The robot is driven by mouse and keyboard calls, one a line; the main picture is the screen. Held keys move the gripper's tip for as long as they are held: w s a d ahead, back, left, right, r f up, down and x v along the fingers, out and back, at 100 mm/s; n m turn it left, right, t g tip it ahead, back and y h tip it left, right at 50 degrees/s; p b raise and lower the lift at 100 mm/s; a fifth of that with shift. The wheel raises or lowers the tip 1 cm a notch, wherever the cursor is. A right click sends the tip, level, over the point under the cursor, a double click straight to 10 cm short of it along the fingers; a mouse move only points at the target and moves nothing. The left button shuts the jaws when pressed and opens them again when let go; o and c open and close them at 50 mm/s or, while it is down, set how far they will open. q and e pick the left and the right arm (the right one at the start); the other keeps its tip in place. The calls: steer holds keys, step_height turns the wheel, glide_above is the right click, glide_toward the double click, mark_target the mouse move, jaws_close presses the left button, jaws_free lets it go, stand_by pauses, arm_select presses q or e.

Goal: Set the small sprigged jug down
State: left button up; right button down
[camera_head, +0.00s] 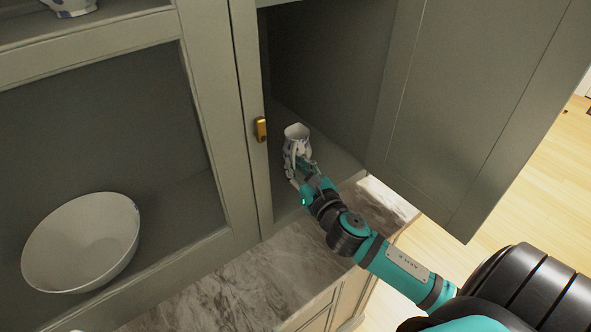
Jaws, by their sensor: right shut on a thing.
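The small sprigged jug (296,135), white with blue marks, is upright just inside the open cabinet compartment. My right gripper (301,166) reaches in from the lower right and is shut on the jug. The gripper and wrist hide part of the jug's lower side. I cannot tell whether its base touches the cabinet floor (335,160). My left gripper is not in view.
The open cabinet door (470,100) stands to the right of my right arm. The frame post with a brass latch (260,129) is close on the left. A white bowl (82,243) sits behind the left glazed section. A marble counter (215,300) runs below. The compartment floor around the jug looks clear.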

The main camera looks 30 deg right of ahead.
steer(key=shift+f, duration=0.7)
steer(key=shift+s+f, duration=0.1)
steer(key=shift+f, duration=0.3)
steer(key=c, duration=1.5)
jaws_free()
steer(key=shift+r, duration=0.1)
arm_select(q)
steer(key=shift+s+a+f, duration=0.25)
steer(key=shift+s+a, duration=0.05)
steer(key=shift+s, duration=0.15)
arm_select(e)
steer(key=shift+r, duration=0.15)
steer(key=s+b, duration=0.1)
steer(key=s, duration=0.2)
steer(key=s+b, duration=0.1)
steer(key=s, duration=0.3)
steer(key=s+a+b, duration=0.1)
steer(key=s, duration=0.3)
steer(key=shift+a+f, duration=0.1)
steer(key=shift+f, duration=0.1)
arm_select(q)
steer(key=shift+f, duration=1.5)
arm_select(e)
steer(key=shift+s+r, duration=0.15)
steer(key=shift+s, duration=0.3)
